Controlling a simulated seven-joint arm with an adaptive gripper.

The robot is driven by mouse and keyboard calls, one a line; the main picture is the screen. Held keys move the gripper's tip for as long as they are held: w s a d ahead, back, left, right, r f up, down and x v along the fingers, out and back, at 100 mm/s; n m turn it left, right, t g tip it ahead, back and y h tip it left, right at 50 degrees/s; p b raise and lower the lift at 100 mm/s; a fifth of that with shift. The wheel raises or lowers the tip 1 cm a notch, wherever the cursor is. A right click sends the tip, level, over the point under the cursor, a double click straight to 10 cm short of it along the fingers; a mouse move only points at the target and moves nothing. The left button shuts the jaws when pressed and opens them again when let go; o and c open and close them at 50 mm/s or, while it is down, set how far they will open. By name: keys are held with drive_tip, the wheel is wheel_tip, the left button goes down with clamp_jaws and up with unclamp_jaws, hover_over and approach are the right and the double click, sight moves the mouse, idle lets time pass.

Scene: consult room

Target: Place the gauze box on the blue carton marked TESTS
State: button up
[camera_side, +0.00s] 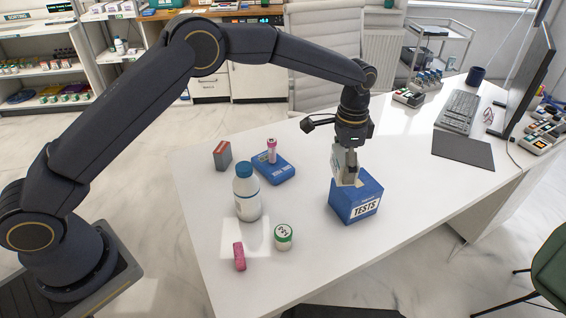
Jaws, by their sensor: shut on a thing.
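The blue carton marked TESTS (355,205) stands upright on the white desk, its label facing the camera. My gripper (348,172) points down directly above it. It is shut on a small pale box, apparently the gauze box (338,160), which is partly hidden by the fingers. The lower end of the held box is at the carton's top. I cannot tell whether it touches the carton.
Left of the carton on the desk (300,160) are a white bottle with a blue cap (247,195), a green-lidded jar (284,237), a pink item (239,256), a grey-and-red box (222,155), and a blue device with a pink-capped tube (272,150). A keyboard (457,112) and monitor (528,80) stand right.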

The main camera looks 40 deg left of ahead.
hover_over(350, 192)
wheel_tip(350, 192, down, 6)
drive_tip(key=shift+s+r, duration=0.1)
drive_tip(key=shift+r, duration=0.15)
drive_tip(key=shift+f, duration=1.6)
drive_tip(key=shift+f, duration=0.15)
drive_tip(key=o, duration=0.9)
